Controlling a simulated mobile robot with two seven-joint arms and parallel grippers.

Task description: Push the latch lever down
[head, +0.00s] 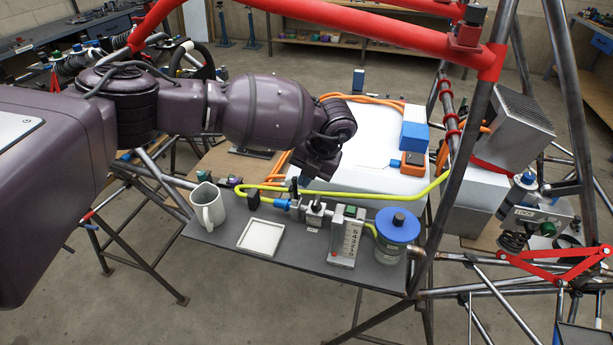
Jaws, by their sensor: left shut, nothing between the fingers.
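My left gripper (313,176) is dark and points downward, its fingers shut with nothing between them. It is in front of the white box (362,150) and appears above the yellow-green hose (350,194). A small silver valve-like block (315,211) with a black top stands on the grey shelf (215,230), below the gripper in the picture. A thin black upright piece (293,187) stands beside it, near a blue fitting (283,204). I cannot tell which part is the latch lever. My right gripper is not in view.
The shelf also holds a grey mug (207,206), a square white tray (261,237), a grey labelled unit (346,240) and a blue-lidded jar (398,226). Red and grey chassis tubes (467,150) rise on the right. Orange cables (355,99) run over the white box.

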